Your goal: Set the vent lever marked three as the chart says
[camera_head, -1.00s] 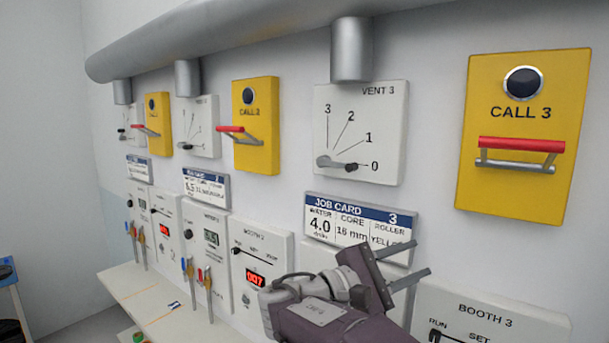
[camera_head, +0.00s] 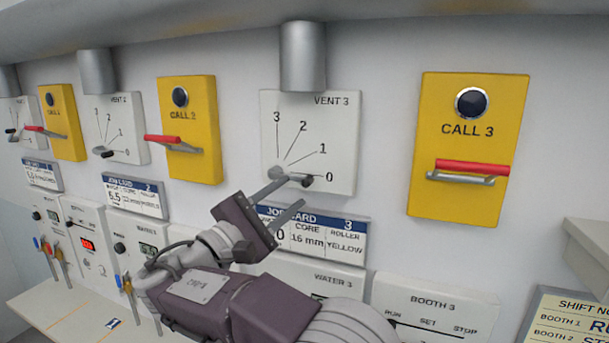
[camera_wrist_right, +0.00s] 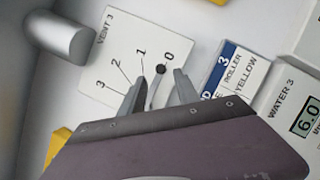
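The white VENT 3 panel (camera_head: 338,128) has a scale from 0 to 3, with 3 at upper left and 0 at lower right. Its lever (camera_head: 306,181) has a dark knob and points at 0. My right gripper (camera_head: 293,193) is open just in front of the lever. In the right wrist view the lever (camera_wrist_right: 159,73) shows between the two spread fingers of the gripper (camera_wrist_right: 158,78); I cannot tell whether they touch it. My left gripper is not in view.
Below the vent panel is JOB CARD 3 (camera_head: 345,240), partly covered by my gripper. The yellow CALL 3 box (camera_head: 425,150) with a red-topped handle is to the right. A shift notice (camera_head: 545,305), cut off, is at lower right. A duct (camera_head: 303,60) comes down above the panel.

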